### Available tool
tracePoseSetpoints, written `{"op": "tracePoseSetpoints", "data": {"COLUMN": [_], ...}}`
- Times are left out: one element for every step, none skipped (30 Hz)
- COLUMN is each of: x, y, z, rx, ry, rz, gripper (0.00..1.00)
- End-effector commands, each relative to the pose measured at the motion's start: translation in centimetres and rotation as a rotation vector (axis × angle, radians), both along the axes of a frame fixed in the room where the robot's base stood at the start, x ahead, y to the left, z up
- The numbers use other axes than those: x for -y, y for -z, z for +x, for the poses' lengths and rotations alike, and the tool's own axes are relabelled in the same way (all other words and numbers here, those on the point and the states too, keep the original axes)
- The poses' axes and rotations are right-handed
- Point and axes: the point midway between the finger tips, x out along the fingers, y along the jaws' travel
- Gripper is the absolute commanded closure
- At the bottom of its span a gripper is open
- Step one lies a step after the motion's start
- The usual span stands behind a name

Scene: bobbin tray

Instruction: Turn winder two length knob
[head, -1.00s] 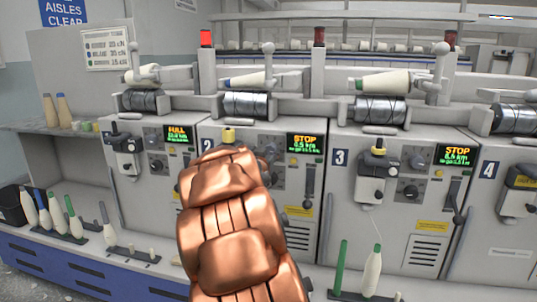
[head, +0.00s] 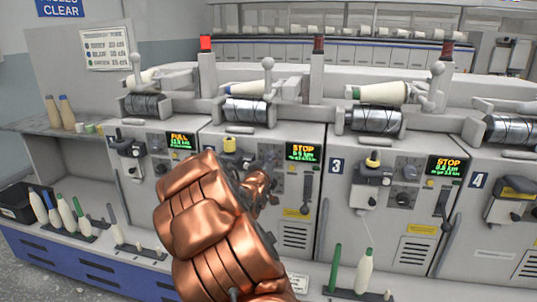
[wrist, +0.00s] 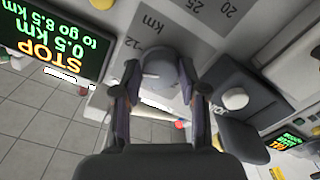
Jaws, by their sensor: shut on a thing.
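In the wrist view my gripper (wrist: 160,92) is shut on the grey round length knob (wrist: 158,66), one finger on each side. The panel around the knob, upside down here, carries marks for 12, 20, 25 and km. The winder two display (wrist: 45,45) beside it reads STOP, 0.5 km and "to go 8.5 km".
Winder three (head: 336,166) stands to the right and winder one, with a FULL display (head: 181,140), to the left. A yellow-topped part (head: 230,145) is beside my arm. Bobbins stand on the ledge below. A dark grey box-shaped part (wrist: 240,105) is close to my gripper.

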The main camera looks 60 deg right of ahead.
Motion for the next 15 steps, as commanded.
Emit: {"op": "tracePoseSetpoints", "data": {"x": [-0.04,-0.03,-0.03,-0.03,-0.01,-0.01,-0.01,-0.01,-0.02,-0.02,-0.01,-0.01,-0.01,-0.02,-0.02], "y": [-0.58,-0.55,-0.51,-0.46,-0.42,-0.37,-0.35,-0.32,-0.30,-0.27,-0.25,-0.22,-0.21,-0.20,-0.18], "z": [0.13,0.14,0.13,0.13,0.13,0.12,0.12,0.13,0.13,0.13,0.13,0.12,0.12,0.11,0.11], "rx": [-0.026,-0.040,-0.058,-0.071,-0.081,-0.094,-0.104,-0.111,-0.121,-0.127,-0.132,-0.136,-0.139,-0.141,-0.143], "ry": [-0.003,-0.003,-0.003,-0.003,-0.003,-0.003,-0.004,-0.003,-0.003,-0.003,-0.003,-0.003,-0.003,-0.003,-0.003], "rz": [-0.014,-0.019,-0.026,-0.031,-0.035,-0.040,-0.043,-0.046,-0.050,-0.052,-0.054,-0.055,-0.056,-0.057,-0.058], "gripper": [0.93,0.93,0.93,0.93,0.93,0.93,0.93,0.93,0.93,0.93,0.93,0.93,0.93,0.93,0.93]}}
